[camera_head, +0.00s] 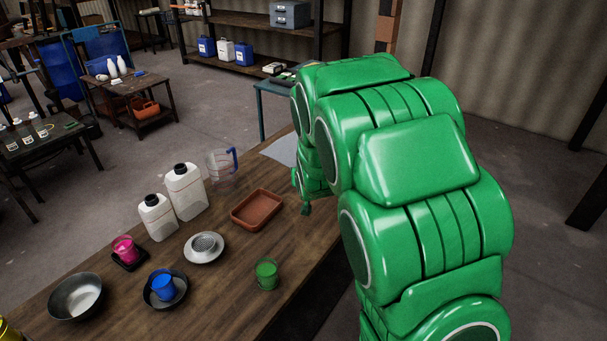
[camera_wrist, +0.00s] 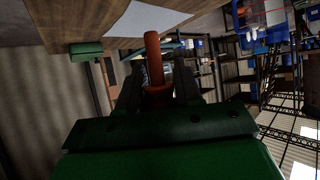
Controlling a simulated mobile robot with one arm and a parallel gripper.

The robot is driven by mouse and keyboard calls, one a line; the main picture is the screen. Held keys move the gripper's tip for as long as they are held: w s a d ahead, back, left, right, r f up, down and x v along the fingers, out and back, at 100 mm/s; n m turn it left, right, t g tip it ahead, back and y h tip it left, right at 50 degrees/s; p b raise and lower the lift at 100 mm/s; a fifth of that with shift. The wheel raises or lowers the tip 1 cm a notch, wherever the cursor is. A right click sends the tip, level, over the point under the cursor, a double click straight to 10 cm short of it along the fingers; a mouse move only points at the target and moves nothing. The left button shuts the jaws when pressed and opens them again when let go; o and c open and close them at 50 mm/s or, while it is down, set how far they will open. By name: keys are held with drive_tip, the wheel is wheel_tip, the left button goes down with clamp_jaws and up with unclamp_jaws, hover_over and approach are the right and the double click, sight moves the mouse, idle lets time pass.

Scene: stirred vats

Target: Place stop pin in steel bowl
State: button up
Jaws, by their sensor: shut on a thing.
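In the wrist view, my gripper (camera_wrist: 151,88) is shut on an orange-red stop pin (camera_wrist: 153,55), which sticks out beyond the fingers. The table's wooden top and a pale sheet show behind the pin. In the head view, my green arm hides most of the gripper, and I cannot make out the pin there. The steel bowl (camera_head: 62,304) stands at the front left of the wooden table. It looks empty and is well apart from my gripper.
On the table (camera_head: 222,300) stand two white jugs (camera_head: 186,192), a clear measuring jug (camera_head: 221,172), a terracotta tray (camera_head: 240,219), a strainer on a plate (camera_head: 204,246), a green cup (camera_head: 267,275), a pink cup (camera_head: 124,249), and a blue cup (camera_head: 163,287) in a dark dish.

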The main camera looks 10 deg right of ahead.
drive_tip(key=a+f+m+g+y, duration=0.1)
drive_tip(key=a+f+m+g, duration=0.1)
drive_tip(key=a, duration=0.8)
drive_tip(key=s+a+f+m+g+y, duration=0.1)
drive_tip(key=a+f, duration=0.3)
drive_tip(key=a, duration=0.7)
drive_tip(key=a+f+m+g+y, duration=0.2)
drive_tip(key=a+f+g, duration=0.1)
drive_tip(key=a, duration=0.8)
drive_tip(key=shift+s+a+m+g, duration=0.3)
drive_tip(key=shift+m+g, duration=0.1)
drive_tip(key=shift+g, duration=0.1)
drive_tip(key=s+a+g+y, duration=0.15)
drive_tip(key=s+a, duration=0.25)
drive_tip(key=a, duration=0.6)
drive_tip(key=s+a+g+y, duration=0.15)
drive_tip(key=s+a, duration=0.35)
drive_tip(key=a, duration=0.5)
drive_tip(key=r+g+y, duration=0.2)
hover_over(72, 300)
drive_tip(key=d, duration=0.4)
drive_tip(key=shift+m, duration=0.3)
drive_tip(key=shift+s+a+f, duration=0.1)
drive_tip(key=shift+a+f, duration=0.05)
drive_tip(key=shift+f, duration=5)
drive_tip(key=shift+t, duration=0.3)
drive_tip(key=o, duration=1)
drive_tip(key=shift+o, duration=0.4)
